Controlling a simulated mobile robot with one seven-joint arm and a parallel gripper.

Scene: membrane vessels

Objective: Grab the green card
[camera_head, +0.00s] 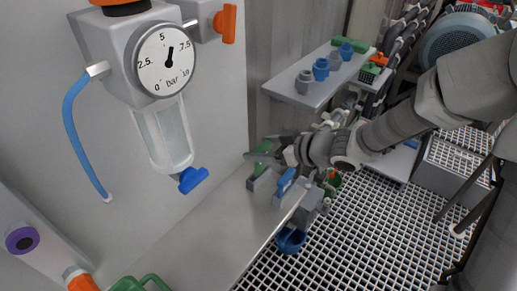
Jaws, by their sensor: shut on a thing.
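The green card (261,168) stands at the back of the metal shelf by the wall, small and partly hidden. My gripper (262,148) reaches in from the right and is shut on the green card, its dark fingers on either side of the upper part. The card's lower end is at a grey block (266,183); I cannot tell whether it is still in it or just above.
A blue card-like piece (287,181) is close in front of my gripper. The metal shelf (205,238) is clear at its middle. A pressure gauge (166,61) hangs on the left wall. A rear shelf (302,92) holds grey and blue fittings.

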